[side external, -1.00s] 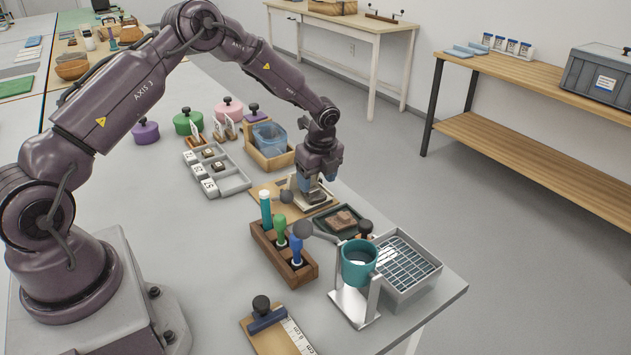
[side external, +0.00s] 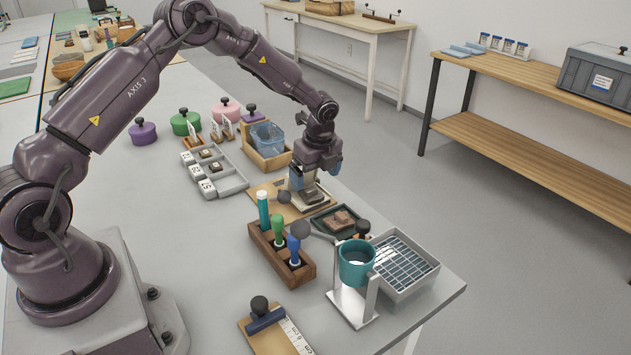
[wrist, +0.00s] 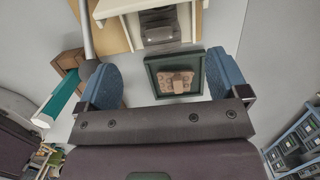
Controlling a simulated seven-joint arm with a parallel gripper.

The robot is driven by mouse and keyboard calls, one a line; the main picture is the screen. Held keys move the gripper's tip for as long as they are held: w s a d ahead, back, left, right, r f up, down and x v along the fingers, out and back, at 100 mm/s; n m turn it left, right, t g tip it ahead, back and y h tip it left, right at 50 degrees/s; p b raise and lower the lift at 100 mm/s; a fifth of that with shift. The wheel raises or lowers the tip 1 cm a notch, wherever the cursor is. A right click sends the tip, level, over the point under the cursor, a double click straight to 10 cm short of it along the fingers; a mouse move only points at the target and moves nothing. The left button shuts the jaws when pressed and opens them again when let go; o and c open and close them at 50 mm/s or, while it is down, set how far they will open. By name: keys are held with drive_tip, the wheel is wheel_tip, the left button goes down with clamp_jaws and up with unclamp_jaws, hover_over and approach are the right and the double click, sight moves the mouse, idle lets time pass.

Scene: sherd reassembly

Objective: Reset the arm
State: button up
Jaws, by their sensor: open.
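My gripper (side external: 303,182) is at the end of the bent arm, low over the far side of the bench. Its two blue fingers stand apart in the wrist view (wrist: 163,78), with nothing held between them. A dark green tray (side external: 318,222) with a reddish-brown sherd (side external: 341,219) lies just in front of the gripper. The tray (wrist: 152,78) and sherd (wrist: 176,81) also show between and beyond the fingers in the wrist view. A pale stand with a dark block (wrist: 160,27) is at the top of that view, partly cut off.
A wooden rack (side external: 270,250) with several coloured-handled tools stands close in front. A teal cup (side external: 356,265) on a metal stand and a grey basket (side external: 412,282) are at right. A grey compartment tray (side external: 232,182) and a wooden box with a blue bin (side external: 268,136) are behind.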

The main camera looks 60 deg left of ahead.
drive_tip(key=s+d+r+n+t, duration=0.1)
drive_tip(key=s+d+r+n, duration=0.15)
drive_tip(key=r, duration=0.45)
drive_tip(key=s+d+r+n+t, duration=0.1)
drive_tip(key=s+d+r+n, duration=0.2)
drive_tip(key=r, duration=0.5)
drive_tip(key=s+d+r+n, duration=0.2)
drive_tip(key=s+r+n, duration=0.15)
drive_tip(key=r, duration=0.35)
drive_tip(key=s+d+r+n+t, duration=0.1)
drive_tip(key=s+n, duration=0.2)
drive_tip(key=s, duration=0.3)
drive_tip(key=s+d+r+n+t+h, duration=0.1)
drive_tip(key=s+d+r+n, duration=0.1)
drive_tip(key=s, duration=0.5)
drive_tip(key=s+d+r+n+t, duration=0.1)
drive_tip(key=s+d+r+n, duration=0.1)
drive_tip(key=s+n, duration=0.2)
drive_tip(key=s, duration=0.2)
drive_tip(key=shift+s+d+t+h, duration=0.2)
drive_tip(key=shift+s+t+h, duration=0.1)
drive_tip(key=shift+h, duration=0.1)
